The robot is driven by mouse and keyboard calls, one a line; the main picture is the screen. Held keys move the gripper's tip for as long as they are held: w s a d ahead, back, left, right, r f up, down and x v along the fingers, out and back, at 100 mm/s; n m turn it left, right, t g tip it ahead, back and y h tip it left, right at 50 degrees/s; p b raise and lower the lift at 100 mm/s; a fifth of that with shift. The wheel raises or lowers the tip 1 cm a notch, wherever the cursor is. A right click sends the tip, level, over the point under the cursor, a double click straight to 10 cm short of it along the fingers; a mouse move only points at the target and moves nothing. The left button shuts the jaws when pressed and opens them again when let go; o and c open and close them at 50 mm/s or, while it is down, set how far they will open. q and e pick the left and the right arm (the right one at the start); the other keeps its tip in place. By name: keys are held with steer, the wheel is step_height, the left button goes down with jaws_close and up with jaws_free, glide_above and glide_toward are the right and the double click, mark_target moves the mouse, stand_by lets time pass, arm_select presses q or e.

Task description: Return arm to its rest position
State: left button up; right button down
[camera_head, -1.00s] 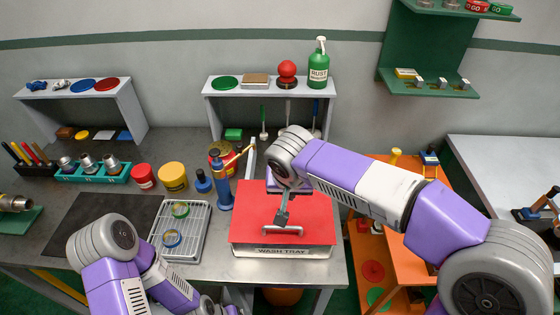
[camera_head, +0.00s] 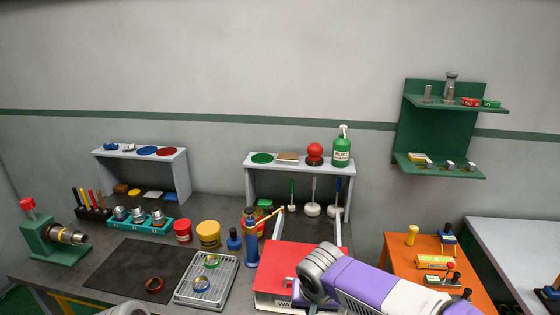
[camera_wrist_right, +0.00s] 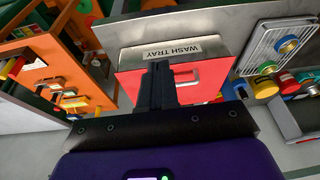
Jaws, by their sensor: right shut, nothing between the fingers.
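My right arm (camera_head: 360,284) reaches in from the lower right in the head view, in front of the red-lidded wash tray (camera_head: 285,268). Its fingers are out of sight there. In the right wrist view my right gripper (camera_wrist_right: 160,85) is shut and empty, its dark fingers together. They show in front of the red lid (camera_wrist_right: 206,82) and its handle; the gap between them and the lid is hard to judge. Only a sliver of my left arm (camera_head: 125,309) shows at the bottom edge, and my left gripper is outside the frame.
A wire rack (camera_head: 206,283) with rings stands left of the tray, beside a blue bottle-like tool (camera_head: 251,245). A white shelf (camera_head: 250,180) is behind. An orange cart (camera_head: 398,255) is right, below a green wall shelf (camera_head: 440,128).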

steer(key=s+f+g+y, duration=0.3)
steer(key=f, duration=2.2)
steer(key=s+d+f+m+y, duration=0.1)
steer(key=s+d+f, duration=0.1)
steer(key=s+f, duration=1)
steer(key=shift+s+d+f, duration=0.2)
steer(key=shift+d+f, duration=0.05)
steer(key=shift+f, duration=0.25)
